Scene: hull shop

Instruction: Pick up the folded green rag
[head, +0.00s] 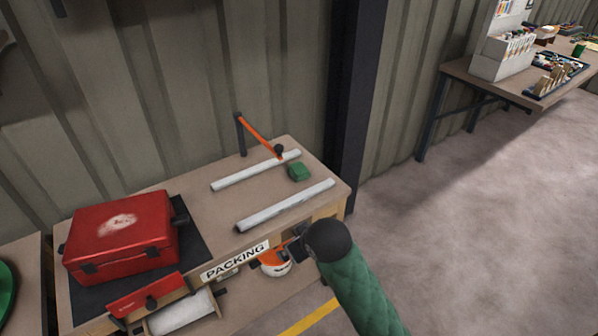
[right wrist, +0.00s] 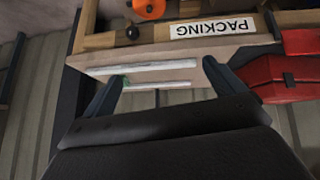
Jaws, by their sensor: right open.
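The folded green rag (head: 299,172) is a small dark green block lying on the packing bench (head: 215,215), near its right end between two pale bars. In the right wrist view only a sliver of the rag (right wrist: 125,80) shows beside a finger. My right gripper (head: 296,244) is at the bench's front edge in the head view, apart from the rag and nearer to me. In the right wrist view my right gripper (right wrist: 163,86) has its two fingers wide apart with nothing held between them. My left gripper is not in view.
Two pale bars, one behind (head: 255,171) and one in front (head: 285,206), flank the rag. An orange-armed stand (head: 258,135) rises at the back. A red toolbox (head: 120,235) sits left on a dark mat. A dark post (head: 357,110) stands beyond the bench's right end.

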